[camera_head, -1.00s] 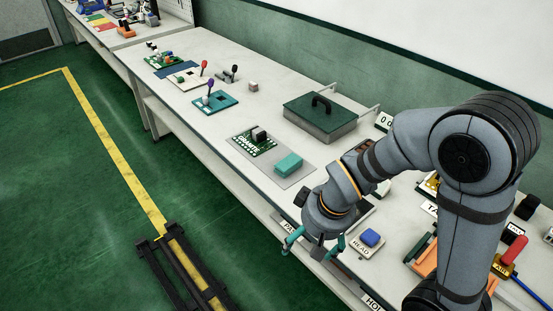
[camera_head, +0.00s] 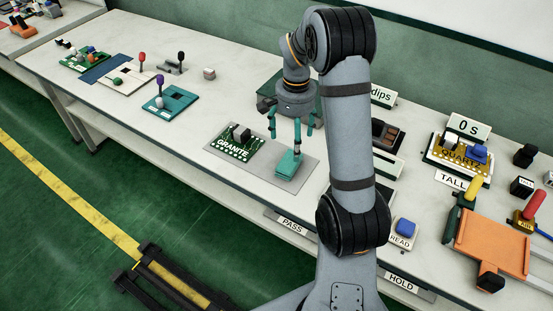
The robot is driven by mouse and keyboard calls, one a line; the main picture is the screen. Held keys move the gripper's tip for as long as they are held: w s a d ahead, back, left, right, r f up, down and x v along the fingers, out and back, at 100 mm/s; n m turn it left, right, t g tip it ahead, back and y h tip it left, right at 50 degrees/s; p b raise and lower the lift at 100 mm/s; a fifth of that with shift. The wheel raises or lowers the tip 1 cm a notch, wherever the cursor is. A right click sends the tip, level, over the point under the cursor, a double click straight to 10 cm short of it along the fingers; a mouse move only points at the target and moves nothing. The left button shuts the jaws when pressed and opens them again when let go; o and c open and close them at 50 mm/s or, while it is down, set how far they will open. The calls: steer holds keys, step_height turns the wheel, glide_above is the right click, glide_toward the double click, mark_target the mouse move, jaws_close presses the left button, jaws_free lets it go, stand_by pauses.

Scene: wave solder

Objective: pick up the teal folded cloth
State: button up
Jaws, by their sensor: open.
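The teal folded cloth (camera_head: 288,165) lies on a grey mat (camera_head: 304,178) on the workbench, just right of the green GRANITE circuit board (camera_head: 235,144). My gripper (camera_head: 291,137) points down with its teal fingers spread apart. It appears above and slightly behind the cloth, with a dark tip or centre part overlapping the cloth's upper edge in the picture. I cannot tell whether any finger touches the cloth. The cloth is mostly visible.
A dark green lidded box (camera_head: 268,92) stands behind my gripper, partly hidden by my arm. A teal board (camera_head: 170,103) lies to the left. A blue READ button (camera_head: 405,228) and an orange panel (camera_head: 492,243) are to the right.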

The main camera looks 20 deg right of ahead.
mark_target(293, 162)
steer(key=shift+s+d+f, duration=0.3)
steer(key=shift+s+f, duration=0.4)
steer(key=shift+f, duration=0.2)
steer(key=f, duration=0.2)
steer(key=shift+w+a+f, duration=0.2)
steer(key=shift+w+f, duration=0.15)
steer(key=shift+w, duration=0.05)
steer(key=shift+s+f, duration=0.1)
steer(key=shift+f, duration=0.35)
steer(key=f, duration=0.3)
steer(key=f+p, duration=0.1)
steer(key=shift+w+f, duration=0.25)
steer(key=shift+f, duration=0.15)
steer(key=shift+c, duration=0.4)
steer(key=c, duration=1.1)
steer(key=shift+o, duration=0.2)
